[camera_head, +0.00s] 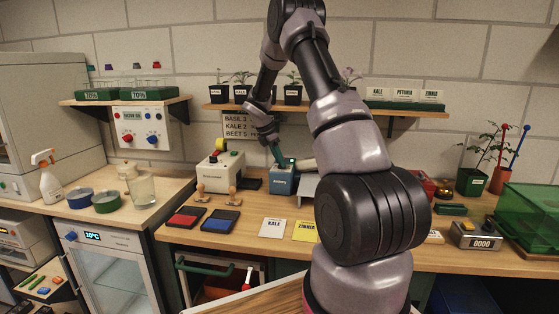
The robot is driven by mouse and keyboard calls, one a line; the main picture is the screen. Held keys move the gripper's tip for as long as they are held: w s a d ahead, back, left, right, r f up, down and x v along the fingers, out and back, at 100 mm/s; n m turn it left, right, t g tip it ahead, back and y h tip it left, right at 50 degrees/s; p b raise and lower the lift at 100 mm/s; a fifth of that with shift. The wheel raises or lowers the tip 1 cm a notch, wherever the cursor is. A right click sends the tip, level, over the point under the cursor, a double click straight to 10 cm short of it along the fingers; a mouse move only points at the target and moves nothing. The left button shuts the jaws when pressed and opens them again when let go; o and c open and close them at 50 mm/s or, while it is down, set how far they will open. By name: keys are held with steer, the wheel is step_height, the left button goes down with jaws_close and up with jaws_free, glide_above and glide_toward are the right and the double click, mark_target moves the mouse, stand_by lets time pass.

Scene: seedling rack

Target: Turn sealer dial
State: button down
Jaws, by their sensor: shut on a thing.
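A small blue box-shaped machine (281,181) with a pale label too small to read stands at the back of the bench; I take it to be the sealer. My gripper (284,161) reaches down from the wall side to the top of this machine. It is shut on a small part there, which looks like the dial; the fingers hide most of it. I cannot tell which way the dial points. A pale rounded part sits just right of the fingers.
A white machine (217,173) with a red-and-yellow top stands close on the left. Stamps, a red ink pad (186,219) and a dark blue pad (221,221) lie in front. A shelf (330,108) with potted seedlings hangs above. My arm hides the bench's right middle.

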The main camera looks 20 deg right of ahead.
steer(key=shift+w+m+g, duration=0.15)
steer(key=shift+m+g, duration=0.45)
steer(key=shift+m, duration=0.8)
steer(key=shift+c, duration=2.2)
jaws_free()
steer(key=shift+w+a+r, duration=0.1)
steer(key=shift+a+r, duration=0.1)
steer(key=shift+r, duration=0.25)
steer(key=w+a, duration=0.2)
steer(key=a, duration=0.9)
steer(key=shift+w+a, duration=0.35)
steer(key=shift+w, duration=0.05)
steer(key=shift+r, duration=0.1)
